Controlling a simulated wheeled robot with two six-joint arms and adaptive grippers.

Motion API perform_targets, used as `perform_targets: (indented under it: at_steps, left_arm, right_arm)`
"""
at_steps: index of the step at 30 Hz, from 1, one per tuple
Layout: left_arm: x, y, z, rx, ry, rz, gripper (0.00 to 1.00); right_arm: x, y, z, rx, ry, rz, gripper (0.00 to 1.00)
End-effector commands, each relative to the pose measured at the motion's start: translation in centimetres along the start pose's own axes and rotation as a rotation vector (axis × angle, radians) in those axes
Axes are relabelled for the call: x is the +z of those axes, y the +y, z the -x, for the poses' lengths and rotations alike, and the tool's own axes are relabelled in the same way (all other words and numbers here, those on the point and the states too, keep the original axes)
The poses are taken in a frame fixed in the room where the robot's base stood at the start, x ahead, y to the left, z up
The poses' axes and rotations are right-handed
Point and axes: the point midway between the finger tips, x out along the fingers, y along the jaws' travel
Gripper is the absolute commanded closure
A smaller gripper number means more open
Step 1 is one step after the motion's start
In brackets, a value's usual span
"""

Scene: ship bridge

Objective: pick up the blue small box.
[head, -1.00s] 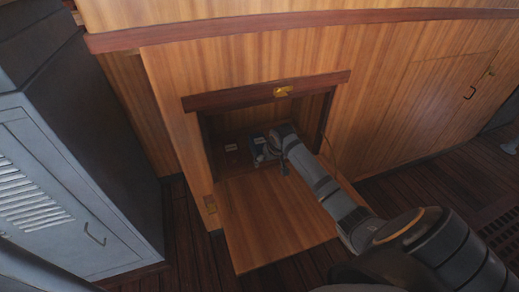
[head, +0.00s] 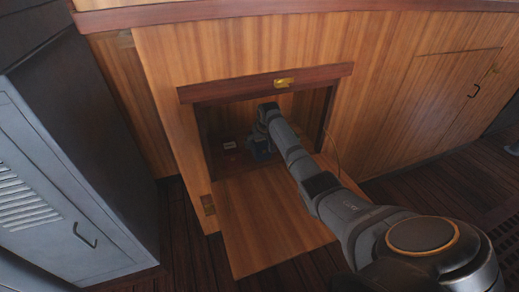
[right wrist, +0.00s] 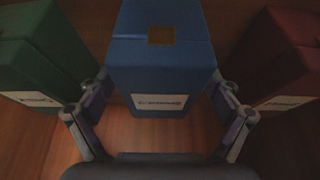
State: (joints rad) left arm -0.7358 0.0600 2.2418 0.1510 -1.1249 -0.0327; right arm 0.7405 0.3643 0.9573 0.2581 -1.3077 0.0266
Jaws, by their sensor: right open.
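The blue small box (right wrist: 161,66) stands in the middle of the right wrist view, with a white label and a brown tape patch. My right gripper (right wrist: 160,92) is open, with one finger on each side of the box's near end. I cannot tell whether the fingers touch it. In the head view my right arm reaches into the open wall compartment, and a bit of the blue box (head: 261,153) shows below its wrist. The rest of the box is hidden by the arm. My left gripper is not in view.
A green box (right wrist: 40,60) and a dark red box (right wrist: 283,62) flank the blue one closely. The lowered wooden flap (head: 250,225) is bare. A grey cabinet (head: 70,170) stands left.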

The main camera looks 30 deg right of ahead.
Motion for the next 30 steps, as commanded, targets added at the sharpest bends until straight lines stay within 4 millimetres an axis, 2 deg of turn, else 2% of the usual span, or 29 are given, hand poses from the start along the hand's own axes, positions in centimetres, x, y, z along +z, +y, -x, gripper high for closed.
perform_targets:
  at_steps: [30]
  left_arm:
    - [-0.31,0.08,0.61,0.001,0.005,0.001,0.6]
  right_arm:
    - [0.11,0.02,-0.41,0.0,0.002,0.0,0.09]
